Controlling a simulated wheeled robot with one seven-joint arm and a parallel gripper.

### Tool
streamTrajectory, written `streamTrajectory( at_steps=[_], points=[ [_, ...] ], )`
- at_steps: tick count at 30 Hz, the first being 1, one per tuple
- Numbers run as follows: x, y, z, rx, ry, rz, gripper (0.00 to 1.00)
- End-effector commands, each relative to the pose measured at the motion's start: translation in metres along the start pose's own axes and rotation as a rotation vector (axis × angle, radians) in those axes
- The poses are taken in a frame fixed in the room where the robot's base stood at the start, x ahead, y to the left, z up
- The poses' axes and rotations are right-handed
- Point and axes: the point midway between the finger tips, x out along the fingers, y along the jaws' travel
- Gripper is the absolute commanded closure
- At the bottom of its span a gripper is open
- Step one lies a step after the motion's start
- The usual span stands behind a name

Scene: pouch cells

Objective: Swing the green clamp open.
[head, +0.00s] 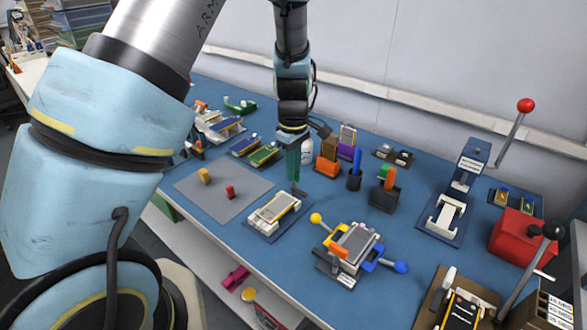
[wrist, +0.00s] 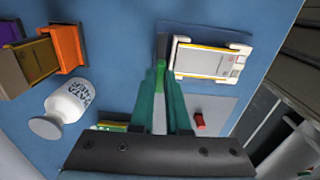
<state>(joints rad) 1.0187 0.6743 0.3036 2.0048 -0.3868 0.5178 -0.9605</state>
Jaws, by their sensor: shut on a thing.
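My gripper (head: 293,175) reaches down at the back right corner of a white cradle (head: 252,221) holding a flat, yellow-edged cell (head: 274,208). In the wrist view, my teal fingers (wrist: 161,76) are shut on a bright green piece, the green clamp's handle (wrist: 160,86), mostly hidden between them. A dark grey bar (wrist: 163,46) continues beyond the fingertips, beside the cradle. The cell (wrist: 208,62) lies in the cradle in the wrist view. Whether the clamp presses on the cell is hard to tell.
A grey mat (head: 205,205) with a yellow block (head: 204,176) and a red block (head: 230,192) lies to the left. A fixture with yellow, orange and blue clamps (head: 352,248) stands at front right. A white bottle (wrist: 70,100) and orange holder (wrist: 65,48) stand nearby.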

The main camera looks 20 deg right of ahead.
Motion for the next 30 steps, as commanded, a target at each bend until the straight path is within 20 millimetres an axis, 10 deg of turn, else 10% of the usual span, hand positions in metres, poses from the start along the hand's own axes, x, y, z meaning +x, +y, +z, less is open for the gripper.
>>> streamTrajectory(
  at_steps=[3, 12, 22, 30],
  points=[
    [-0.001, 0.001, -0.001, -0.003, 0.002, 0.003, 1.0],
    [0.0, 0.0, -0.001, -0.001, 0.001, 0.001, 0.56],
    [-0.006, 0.001, 0.0, 0.0, 0.001, 0.003, 0.56],
    [-0.052, 0.002, 0.0, 0.002, 0.001, 0.006, 0.56]
  ],
)
